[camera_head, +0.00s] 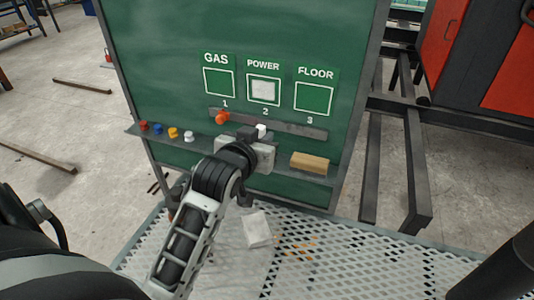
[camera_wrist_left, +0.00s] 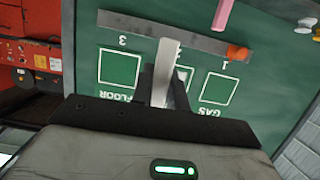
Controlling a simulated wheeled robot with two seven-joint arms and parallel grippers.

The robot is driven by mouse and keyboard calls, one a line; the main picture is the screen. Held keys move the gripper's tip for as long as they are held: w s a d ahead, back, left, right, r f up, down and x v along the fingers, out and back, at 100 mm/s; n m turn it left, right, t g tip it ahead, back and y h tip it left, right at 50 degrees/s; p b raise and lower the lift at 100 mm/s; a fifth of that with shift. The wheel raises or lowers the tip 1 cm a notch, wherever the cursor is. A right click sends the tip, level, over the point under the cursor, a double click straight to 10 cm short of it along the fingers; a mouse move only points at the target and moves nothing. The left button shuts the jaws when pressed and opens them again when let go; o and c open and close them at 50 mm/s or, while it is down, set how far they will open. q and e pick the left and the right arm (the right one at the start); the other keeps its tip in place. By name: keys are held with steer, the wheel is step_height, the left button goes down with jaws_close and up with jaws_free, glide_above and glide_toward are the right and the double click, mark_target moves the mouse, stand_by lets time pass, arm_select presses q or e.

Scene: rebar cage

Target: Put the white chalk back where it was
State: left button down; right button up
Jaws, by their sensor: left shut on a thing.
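My left gripper (camera_head: 256,134) is in front of the dark strip (camera_head: 300,129) on the green board (camera_head: 150,60). It is shut on the white chalk (camera_head: 261,130), and only the chalk's tip shows past the fingers. In the left wrist view the white chalk (camera_wrist_left: 167,62) stands out between the fingers of the left gripper (camera_wrist_left: 165,85) and overlaps the strip (camera_wrist_left: 130,24) between labels 1 and 3. I cannot tell whether it touches the strip. An orange piece (camera_head: 222,118) is on the strip under 1. My right gripper is not in view.
A ledge (camera_head: 285,178) below carries blue, red, yellow and white stubs (camera_head: 189,135) and a wooden block (camera_head: 310,162). The POWER square (camera_head: 263,90) is filled white; GAS and FLOOR squares are empty. A pink stick (camera_wrist_left: 222,12) shows in the wrist view. Metal grating (camera_head: 350,260) lies in front.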

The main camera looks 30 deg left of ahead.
arm_select(q)
steer(key=w+a+f, duration=0.1)
steer(key=w+f, duration=0.1)
steer(key=w, duration=0.1)
steer(key=w+a+f, duration=0.2)
steer(key=w+f, duration=0.1)
steer(key=w+a+f, duration=0.1)
steer(key=w+f, duration=0.1)
steer(key=w, duration=0.1)
steer(key=shift+a+f+b, duration=0.2)
steer(key=shift+f+b, duration=0.15)
steer(key=shift+b, duration=0.05)
steer(key=shift+w+a+f, duration=0.1)
steer(key=shift+w+f, duration=0.15)
steer(key=shift+f, duration=1.65)
steer(key=shift+f, duration=0.1)
steer(key=c, duration=1.4)
jaws_free()
